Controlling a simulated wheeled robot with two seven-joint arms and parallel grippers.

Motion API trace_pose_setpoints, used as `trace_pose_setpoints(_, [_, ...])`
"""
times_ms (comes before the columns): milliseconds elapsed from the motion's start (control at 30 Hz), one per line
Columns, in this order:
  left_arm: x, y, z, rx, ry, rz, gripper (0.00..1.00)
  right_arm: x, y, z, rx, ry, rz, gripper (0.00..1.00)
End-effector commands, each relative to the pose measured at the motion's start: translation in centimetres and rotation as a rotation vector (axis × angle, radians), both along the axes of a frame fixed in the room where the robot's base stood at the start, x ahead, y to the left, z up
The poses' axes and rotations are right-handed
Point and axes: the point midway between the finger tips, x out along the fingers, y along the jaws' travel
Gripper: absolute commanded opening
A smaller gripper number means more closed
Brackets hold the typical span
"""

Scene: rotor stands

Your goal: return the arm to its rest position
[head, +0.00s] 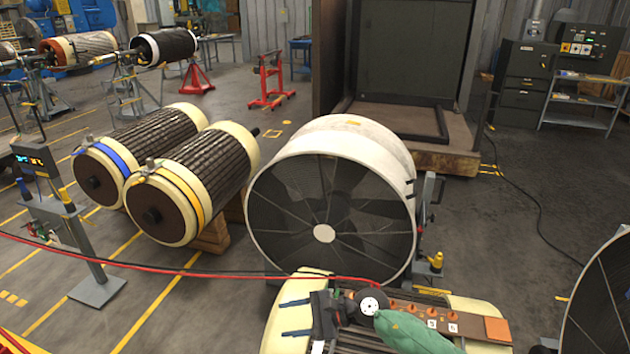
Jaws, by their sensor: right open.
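My right gripper (284,318) shows at the bottom centre of the head view. Its two blue fingers point left and stand apart, with nothing between them. Its black wrist joins a green-sleeved arm that comes in from the lower right. The gripper is in front of a cream-ended rotor (285,343); I cannot tell whether they touch. A brown strip (470,325) with orange knobs and small number tags lies across this rotor, just right of the wrist. The arm hides part of both. My left gripper is not in view.
A large caged fan (325,235) stands just behind the gripper. Two dark rotors (205,185) rest on wooden blocks to the left. A red cable (150,268) runs across the front to the wrist. Another fan (605,300) stands at the right edge. Floor (490,240) is clear at centre right.

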Motion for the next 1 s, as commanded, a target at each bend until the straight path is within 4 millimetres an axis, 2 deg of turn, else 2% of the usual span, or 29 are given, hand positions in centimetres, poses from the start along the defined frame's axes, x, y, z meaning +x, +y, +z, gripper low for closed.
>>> trace_pose_setpoints(100, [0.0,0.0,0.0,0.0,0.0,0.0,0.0,-0.4,1.1,4.2,0.264,0.216,-0.163,0.5])
trace_pose_setpoints(233, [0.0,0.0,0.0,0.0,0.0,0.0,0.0,0.3,0.1,8.1,0.552,0.481,-0.334,0.5])
trace_pose_setpoints(333, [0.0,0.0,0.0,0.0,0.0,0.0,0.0,1.1,-1.9,10.1,0.771,0.698,-0.456,0.5])
trace_pose_setpoints(467, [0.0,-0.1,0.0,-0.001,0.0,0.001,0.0,2.1,-5.8,11.1,1.054,0.992,-0.605,0.5])
trace_pose_setpoints(567, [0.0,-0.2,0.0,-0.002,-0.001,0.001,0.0,2.4,-9.3,10.5,1.272,1.218,-0.714,0.5])
trace_pose_setpoints(733, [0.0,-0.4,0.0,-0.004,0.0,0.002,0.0,1.6,-15.4,7.1,1.647,1.598,-0.89,0.5])
trace_pose_setpoints(867, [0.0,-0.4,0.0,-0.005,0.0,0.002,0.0,-0.7,-19.6,3.0,1.939,1.868,-1.026,0.5])
trace_pose_setpoints(933, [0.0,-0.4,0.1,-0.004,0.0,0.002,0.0,-2.6,-21.5,0.6,2.101,2.001,-1.1,0.5])
trace_pose_setpoints(967, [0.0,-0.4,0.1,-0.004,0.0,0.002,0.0,-3.6,-22.3,-0.5,-2.095,-1.982,1.096,0.5])
trace_pose_setpoints(1000, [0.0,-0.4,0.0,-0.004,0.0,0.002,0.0,-5.0,-23.2,-1.8,-2.022,-1.891,1.052,0.5])
